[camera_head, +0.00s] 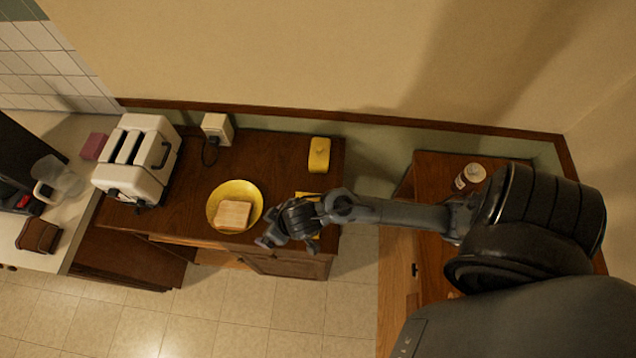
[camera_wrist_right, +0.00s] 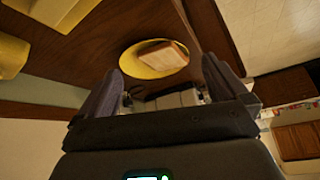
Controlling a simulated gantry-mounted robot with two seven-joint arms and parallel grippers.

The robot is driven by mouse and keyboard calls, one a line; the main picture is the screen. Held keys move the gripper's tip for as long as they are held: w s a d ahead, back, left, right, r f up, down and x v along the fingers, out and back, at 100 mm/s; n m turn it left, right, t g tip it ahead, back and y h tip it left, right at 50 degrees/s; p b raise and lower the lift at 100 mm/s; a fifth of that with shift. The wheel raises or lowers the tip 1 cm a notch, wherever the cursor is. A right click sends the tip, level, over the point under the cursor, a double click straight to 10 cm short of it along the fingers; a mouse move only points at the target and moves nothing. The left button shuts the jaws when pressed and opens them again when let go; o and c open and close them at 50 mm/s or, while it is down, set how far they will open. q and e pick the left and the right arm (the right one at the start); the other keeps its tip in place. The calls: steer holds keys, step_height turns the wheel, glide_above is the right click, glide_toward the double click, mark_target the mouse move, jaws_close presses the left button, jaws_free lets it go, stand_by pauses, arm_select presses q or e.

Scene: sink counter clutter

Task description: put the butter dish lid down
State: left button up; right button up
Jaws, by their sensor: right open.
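The yellow butter dish lid (camera_head: 319,155) sits on the wooden counter near its back right corner, apart from my right gripper. In the right wrist view a yellow shape at the left edge looks like the lid (camera_wrist_right: 10,56). A second yellow piece, seemingly the dish base (camera_head: 308,196), lies in front of it, partly hidden by my right arm. It seems to show at the top of the wrist view (camera_wrist_right: 66,11). My right gripper (camera_head: 272,239) is open and empty over the counter's front edge; its spread fingers show in the wrist view (camera_wrist_right: 163,82). My left gripper is not in view.
A yellow plate (camera_head: 252,188) with a bread slice (camera_head: 233,214) lies left of my right gripper. A white toaster (camera_head: 137,158) stands further left. A bottle (camera_head: 470,177) stands on the right cabinet, across a gap. Bare wood surrounds the lid.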

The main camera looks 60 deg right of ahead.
steer(key=s+d+r+g, duration=0.1)
steer(key=s+r, duration=0.1)
steer(key=s, duration=0.4)
steer(key=s+d+r+n+g, duration=0.1)
steer(key=s+d+r, duration=0.1)
steer(key=s, duration=0.4)
steer(key=shift+s+r+n+g, duration=0.15)
steer(key=shift+r+n+g, duration=0.15)
steer(key=shift+r, duration=0.05)
steer(key=shift+a+r+p, duration=0.1)
steer(key=shift+r+p, duration=0.4)
